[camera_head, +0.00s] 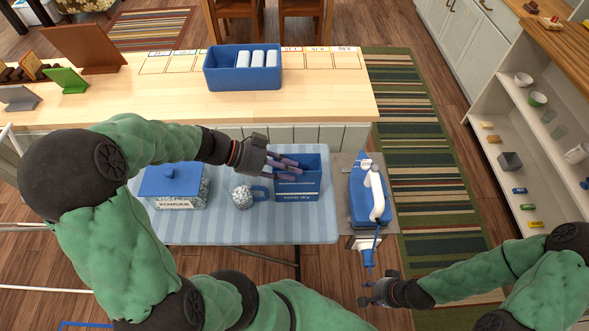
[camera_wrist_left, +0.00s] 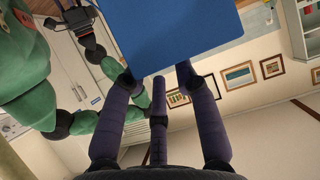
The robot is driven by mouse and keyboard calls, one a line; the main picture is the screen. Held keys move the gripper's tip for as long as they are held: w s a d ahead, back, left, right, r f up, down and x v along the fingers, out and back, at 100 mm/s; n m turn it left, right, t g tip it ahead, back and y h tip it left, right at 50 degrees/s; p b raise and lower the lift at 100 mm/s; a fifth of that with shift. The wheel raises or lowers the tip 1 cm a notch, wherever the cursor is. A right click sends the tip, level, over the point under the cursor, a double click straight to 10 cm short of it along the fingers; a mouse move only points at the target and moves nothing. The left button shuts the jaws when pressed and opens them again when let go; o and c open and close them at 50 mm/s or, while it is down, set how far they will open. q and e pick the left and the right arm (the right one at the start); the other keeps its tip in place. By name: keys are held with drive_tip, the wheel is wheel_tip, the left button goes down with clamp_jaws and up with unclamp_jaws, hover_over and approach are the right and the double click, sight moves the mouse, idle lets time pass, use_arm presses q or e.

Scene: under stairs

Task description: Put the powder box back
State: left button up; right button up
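The powder box (camera_head: 179,197), marked POWDER, stands at the left of the striped ironing board, with a blue lid on it. An open-topped blue box (camera_head: 298,190) with lettering ending in ONLY stands at the board's right. My left gripper (camera_head: 288,164) has its fingers spread over that blue box's upper left; whether they touch it is unclear. In the left wrist view, a plain blue surface (camera_wrist_left: 170,35) lies beyond the spread fingers (camera_wrist_left: 157,85). My right gripper (camera_head: 375,289) looks open and empty, below the steam iron, away from the powder box.
A speckled mug (camera_head: 245,196) with a blue handle sits between the two boxes. A blue and white steam iron (camera_head: 368,195) rests at the board's right end. A wooden counter (camera_head: 170,100) behind carries a blue bin (camera_head: 213,72). Open shelves (camera_head: 510,125) stand right.

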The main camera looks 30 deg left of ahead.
use_arm(q)
drive_tip(key=v, duration=1)
drive_tip(key=shift+p, duration=0.3)
